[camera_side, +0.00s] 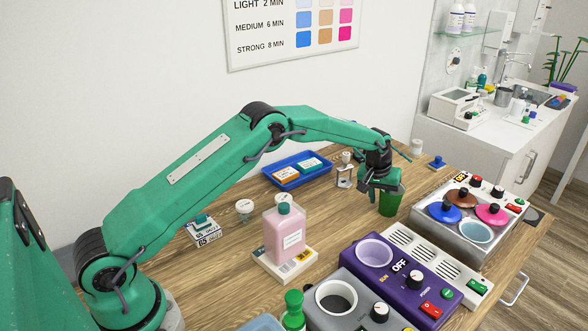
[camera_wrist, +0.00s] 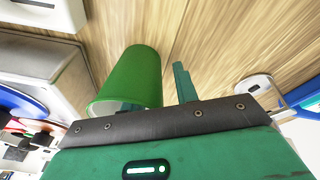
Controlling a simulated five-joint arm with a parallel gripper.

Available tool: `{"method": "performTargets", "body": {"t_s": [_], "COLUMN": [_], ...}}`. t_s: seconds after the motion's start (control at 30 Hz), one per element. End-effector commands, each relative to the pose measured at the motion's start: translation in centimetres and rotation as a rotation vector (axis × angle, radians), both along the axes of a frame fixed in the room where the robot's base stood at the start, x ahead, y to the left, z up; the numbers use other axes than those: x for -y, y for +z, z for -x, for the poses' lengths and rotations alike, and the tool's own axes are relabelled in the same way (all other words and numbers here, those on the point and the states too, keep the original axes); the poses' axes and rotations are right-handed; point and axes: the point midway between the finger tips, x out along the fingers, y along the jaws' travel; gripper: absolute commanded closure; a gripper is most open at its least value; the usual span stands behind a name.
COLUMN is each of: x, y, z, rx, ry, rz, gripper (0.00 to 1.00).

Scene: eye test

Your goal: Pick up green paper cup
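The green paper cup (camera_side: 390,204) stands on the wooden table, directly under my gripper (camera_side: 381,186). In the wrist view the cup (camera_wrist: 132,76) is to the left, with its open rim toward my gripper. One finger (camera_wrist: 184,84) is outside the cup, to its right, with a narrow gap of table between them. The other finger is mostly hidden at the cup's mouth; a small part seems to show inside the rim. The fingers are apart, and I see no grip on the cup wall.
A warmer with coloured lids (camera_side: 470,220) stands close right of the cup. A white vented box (camera_side: 437,262) and a purple heater (camera_side: 390,285) are in front. A pink bottle (camera_side: 284,232) and a blue tray (camera_side: 296,170) are to the left. Bare table (camera_side: 345,215) lies between.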

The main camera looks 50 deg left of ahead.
Motion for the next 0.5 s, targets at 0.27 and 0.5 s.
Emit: {"method": "performTargets", "body": {"t_s": [0.27, 0.5], "x": [-0.01, -0.01], "y": [0.03, 0.04], "z": [-0.01, -0.01], "rx": [0.001, 0.0], "ry": [0.0, 0.0], "rz": [0.0, 0.0], "gripper": [0.7, 0.84]}}
